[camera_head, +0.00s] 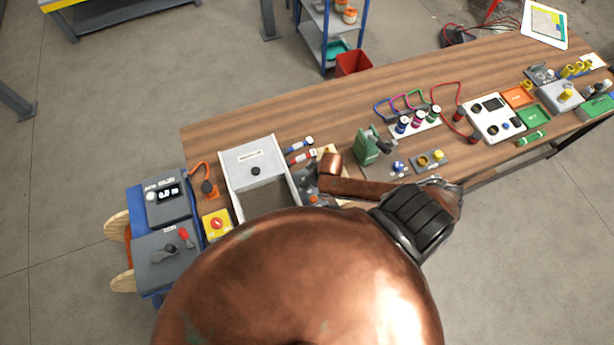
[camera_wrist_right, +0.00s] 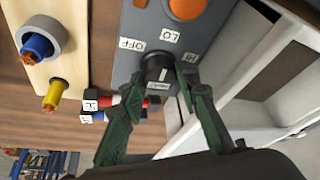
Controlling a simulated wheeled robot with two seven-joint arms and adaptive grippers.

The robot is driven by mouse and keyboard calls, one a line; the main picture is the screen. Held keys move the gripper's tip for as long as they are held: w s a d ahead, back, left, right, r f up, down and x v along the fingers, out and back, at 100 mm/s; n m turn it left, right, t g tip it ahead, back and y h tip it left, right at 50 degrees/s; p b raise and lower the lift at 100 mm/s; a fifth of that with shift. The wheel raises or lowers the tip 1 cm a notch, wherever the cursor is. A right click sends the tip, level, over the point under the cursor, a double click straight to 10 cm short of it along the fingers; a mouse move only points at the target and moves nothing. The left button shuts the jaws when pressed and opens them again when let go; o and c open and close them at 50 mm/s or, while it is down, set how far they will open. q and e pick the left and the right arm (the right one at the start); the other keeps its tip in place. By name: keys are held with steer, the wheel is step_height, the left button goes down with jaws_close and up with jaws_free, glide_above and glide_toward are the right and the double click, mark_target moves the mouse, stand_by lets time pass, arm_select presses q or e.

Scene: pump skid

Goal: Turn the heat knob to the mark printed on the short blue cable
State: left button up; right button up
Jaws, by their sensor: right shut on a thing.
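The heat knob (camera_wrist_right: 158,70) is a dark round knob with a white line, on a grey panel (camera_wrist_right: 126,68) printed OFF, LO and HI. The line appears to point roughly towards LO. My right gripper (camera_wrist_right: 163,80) has its two green fingers on either side of the knob and is shut on it. A blue cable (camera_wrist_right: 125,114) with a white tag lies beside a red cable (camera_wrist_right: 128,99) with its own tag; the tag letters are too small to read surely. In the head view the blue cable (camera_head: 300,146) shows, but my copper arm hides the knob. My left gripper is out of view.
An orange button (camera_wrist_right: 187,8) sits by the knob. A white open-topped box (camera_head: 255,160) stands beside the panel. A pale block with a blue plug (camera_wrist_right: 37,45) and yellow plug (camera_wrist_right: 54,93) is at left. A green unit (camera_head: 369,147) stands farther along the wooden bench.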

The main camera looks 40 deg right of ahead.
steer(key=shift+m, duration=0.3)
steer(key=o, duration=1.2)
steer(key=shift+c, duration=0.2)
steer(key=a+v, duration=0.1)
steer(key=v, duration=1.1)
steer(key=shift+d, duration=0.35)
steer(key=shift+s, duration=0.1)
